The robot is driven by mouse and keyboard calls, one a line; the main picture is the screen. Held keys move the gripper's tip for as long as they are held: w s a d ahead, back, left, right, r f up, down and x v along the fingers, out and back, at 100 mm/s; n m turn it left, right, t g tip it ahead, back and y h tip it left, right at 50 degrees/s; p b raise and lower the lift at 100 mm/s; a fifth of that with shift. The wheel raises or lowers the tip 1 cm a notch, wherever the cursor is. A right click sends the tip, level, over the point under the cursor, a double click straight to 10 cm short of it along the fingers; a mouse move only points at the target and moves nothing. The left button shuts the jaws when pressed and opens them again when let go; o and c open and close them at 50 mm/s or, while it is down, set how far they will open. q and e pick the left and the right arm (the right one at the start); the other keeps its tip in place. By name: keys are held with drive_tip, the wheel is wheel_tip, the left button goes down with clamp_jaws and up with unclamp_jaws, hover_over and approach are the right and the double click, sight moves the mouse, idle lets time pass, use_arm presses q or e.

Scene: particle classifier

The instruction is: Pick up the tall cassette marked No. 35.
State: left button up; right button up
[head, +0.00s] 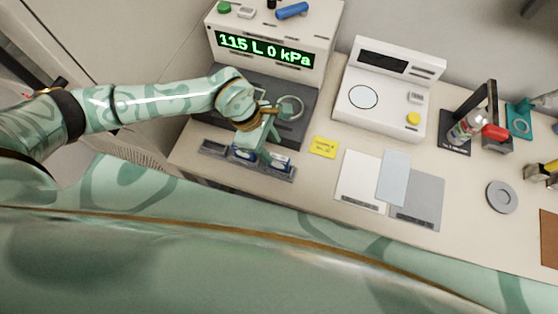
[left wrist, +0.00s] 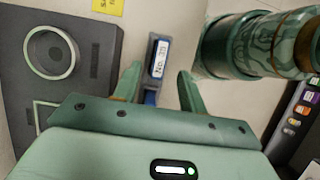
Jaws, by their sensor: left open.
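The tall cassette marked No. 35 (left wrist: 160,58) shows in the left wrist view as a narrow dark-blue piece with a white label on its end. It lies between the two fingers of my left gripper (left wrist: 158,76), which are apart; I see no contact. My right gripper is not in view.
Behind the rack stands a machine with a green display (head: 265,48) and a dark deck with a metal ring (head: 290,108). A yellow note (head: 323,146) lies right of the rack. A white balance (head: 388,90), flat sheets (head: 360,180) and a grey disc (head: 501,197) are farther right.

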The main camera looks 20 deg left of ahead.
sight(278, 156)
use_arm(q)
drive_tip(key=x, duration=0.6)
drive_tip(key=shift+d+f, duration=0.1)
clamp_jaws()
